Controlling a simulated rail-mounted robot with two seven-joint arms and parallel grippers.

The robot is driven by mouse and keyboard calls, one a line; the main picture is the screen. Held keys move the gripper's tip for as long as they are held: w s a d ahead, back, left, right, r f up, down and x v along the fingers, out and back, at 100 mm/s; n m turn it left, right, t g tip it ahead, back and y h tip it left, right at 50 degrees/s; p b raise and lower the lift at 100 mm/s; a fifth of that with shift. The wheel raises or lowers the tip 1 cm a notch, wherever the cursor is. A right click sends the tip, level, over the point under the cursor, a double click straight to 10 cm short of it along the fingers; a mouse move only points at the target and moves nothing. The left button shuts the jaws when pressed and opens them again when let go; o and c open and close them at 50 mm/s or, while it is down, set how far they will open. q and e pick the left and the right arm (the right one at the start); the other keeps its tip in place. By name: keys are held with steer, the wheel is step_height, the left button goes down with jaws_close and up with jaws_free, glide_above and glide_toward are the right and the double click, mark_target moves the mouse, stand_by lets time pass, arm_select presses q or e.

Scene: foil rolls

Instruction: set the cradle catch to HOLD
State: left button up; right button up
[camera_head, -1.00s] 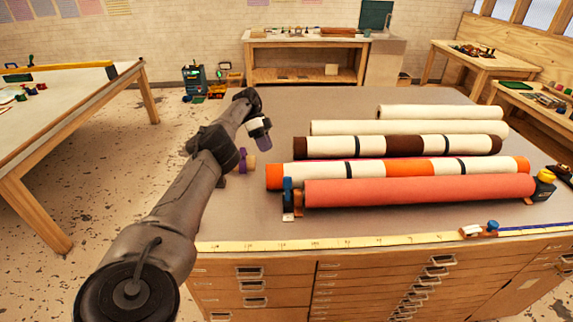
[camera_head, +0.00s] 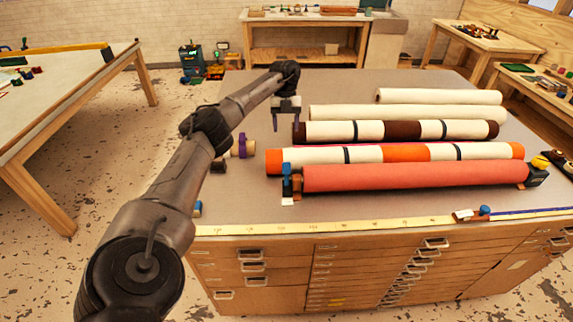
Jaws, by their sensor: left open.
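The salmon-red roll (camera_head: 415,177) lies across the front of the table in a cradle. The cradle's left end has a blue upright part (camera_head: 287,179) with an orange-brown piece beside it and a white tag below. Its right end is a dark block (camera_head: 537,174) with a yellow part (camera_head: 541,162) on top. I cannot tell which part is the catch, or its setting. My left gripper (camera_head: 287,119) is open and empty, fingers down, above the table behind the blue part and clear of it. A dark shape (camera_head: 558,158) at the right edge may be my right gripper; its jaws cannot be made out.
An orange-and-cream roll (camera_head: 365,155), a brown-and-cream roll (camera_head: 375,130) and two plain cream rolls lie behind. A purple-banded spool (camera_head: 241,146) and a small blue item (camera_head: 197,209) are near my left arm. A yellow measuring tape (camera_head: 340,225) runs along the front edge.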

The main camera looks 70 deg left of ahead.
mark_target(286, 163)
arm_select(q)
steer(key=b+x, duration=0.2)
steer(key=x, duration=1)
steer(key=shift+s+r, duration=0.1)
steer(key=shift+x, duration=0.9)
steer(key=shift+d, duration=0.1)
jaws_close()
